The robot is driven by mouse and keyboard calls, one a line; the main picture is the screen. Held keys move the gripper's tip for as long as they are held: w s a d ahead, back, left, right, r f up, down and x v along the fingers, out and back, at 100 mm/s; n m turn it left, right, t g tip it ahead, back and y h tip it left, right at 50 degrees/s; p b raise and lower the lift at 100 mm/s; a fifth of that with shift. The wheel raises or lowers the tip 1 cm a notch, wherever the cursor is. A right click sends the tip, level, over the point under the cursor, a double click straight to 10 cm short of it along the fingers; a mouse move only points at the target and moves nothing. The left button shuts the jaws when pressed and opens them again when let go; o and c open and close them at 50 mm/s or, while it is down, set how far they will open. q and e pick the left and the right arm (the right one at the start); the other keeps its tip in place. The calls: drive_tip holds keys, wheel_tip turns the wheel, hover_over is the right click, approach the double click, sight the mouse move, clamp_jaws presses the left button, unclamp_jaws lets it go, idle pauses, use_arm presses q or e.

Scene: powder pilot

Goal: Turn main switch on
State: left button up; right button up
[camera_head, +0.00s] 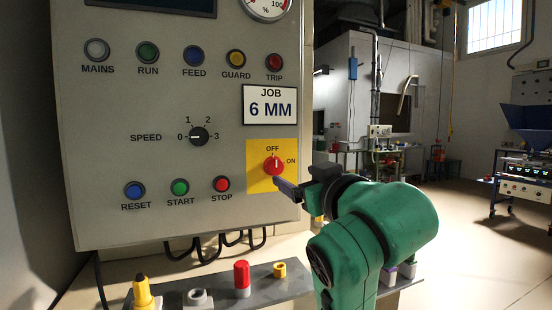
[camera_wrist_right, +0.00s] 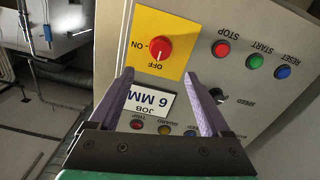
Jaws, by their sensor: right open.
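The main switch is a red knob (camera_head: 274,167) on a yellow plate (camera_head: 256,182) at the lower right of the grey panel. Its white mark points up towards OFF, with ON to its right. The knob also shows in the right wrist view (camera_wrist_right: 161,47), upside down. My right gripper (camera_head: 287,188) is just below and right of the knob, in front of the plate's corner. In the right wrist view its two fingers (camera_wrist_right: 158,76) are spread and empty, with the knob beyond their tips, apart from them. My left gripper is not in view.
The panel has a speed dial (camera_head: 199,136), RESET, START and STOP (camera_head: 221,184) buttons, and a row of lamps above. A grey shelf (camera_head: 215,291) below holds a red-capped piece (camera_head: 242,277) and yellow parts. Open floor lies to the right.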

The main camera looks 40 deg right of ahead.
drive_tip(key=p, duration=0.5)
approach(276, 166)
drive_tip(key=w, duration=0.2)
drive_tip(key=x, duration=0.7)
drive_tip(key=shift+w+d+f, duration=0.1)
drive_tip(key=shift+d+f, duration=0.05)
drive_tip(key=shift+d, duration=0.25)
clamp_jaws()
